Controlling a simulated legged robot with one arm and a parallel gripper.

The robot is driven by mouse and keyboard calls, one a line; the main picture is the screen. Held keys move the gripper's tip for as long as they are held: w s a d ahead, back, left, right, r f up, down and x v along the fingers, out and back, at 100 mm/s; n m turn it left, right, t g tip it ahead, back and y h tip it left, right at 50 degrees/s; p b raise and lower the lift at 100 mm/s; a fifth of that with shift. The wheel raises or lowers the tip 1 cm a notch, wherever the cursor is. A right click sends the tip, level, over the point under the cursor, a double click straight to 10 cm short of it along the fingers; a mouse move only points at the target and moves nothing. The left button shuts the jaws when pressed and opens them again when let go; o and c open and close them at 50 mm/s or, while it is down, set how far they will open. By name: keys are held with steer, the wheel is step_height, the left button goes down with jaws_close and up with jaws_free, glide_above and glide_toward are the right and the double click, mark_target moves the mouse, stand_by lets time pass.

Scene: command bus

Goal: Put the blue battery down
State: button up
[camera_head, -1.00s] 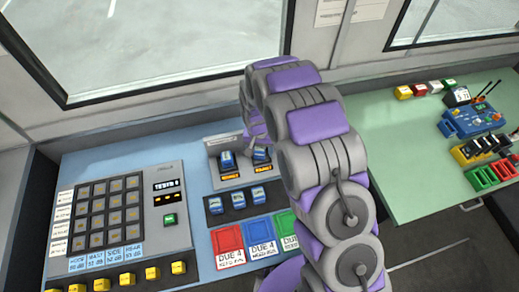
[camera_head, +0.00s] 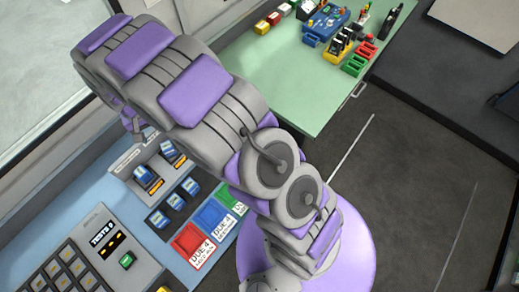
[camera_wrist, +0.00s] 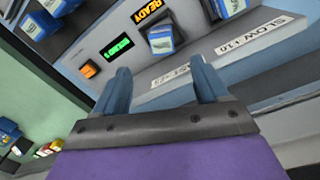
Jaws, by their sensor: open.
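Several blue batteries with white labels are in view, and I cannot tell which one the task means. In the wrist view, one blue battery (camera_wrist: 162,40) sits in a charger slot beside a lit READY display, beyond my fingertips. My gripper (camera_wrist: 160,67) is open, with nothing between its two fingers. In the head view, two blue batteries (camera_head: 148,178) (camera_head: 171,152) stand in the grey charger (camera_head: 126,165). In the head view the gripper is largely hidden by my arm.
Red (camera_head: 189,240), blue (camera_head: 212,213) and green trays lie right of the rack on the blue desk. A grey keypad panel (camera_head: 90,250) is at lower left. A green table (camera_head: 270,80) holds small coloured boxes and a blue tool case. Bare floor lies to the right.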

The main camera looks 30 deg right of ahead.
steer(key=s+d+r, duration=1.4)
steer(key=d+r, duration=0.1)
steer(key=d, duration=0.3)
steer(key=s+d+r+g, duration=0.1)
steer(key=s+d, duration=0.2)
steer(key=s, duration=0.6)
steer(key=s+d+r, duration=0.2)
steer(key=s+d, duration=0.1)
steer(key=s, duration=0.7)
steer(key=shift+s+d+r+m+g+y, duration=0.15)
steer(key=shift+d+m+g+y, duration=0.15)
steer(key=shift+d+g, duration=0.1)
steer(key=shift+c, duration=0.5)
jaws_close()
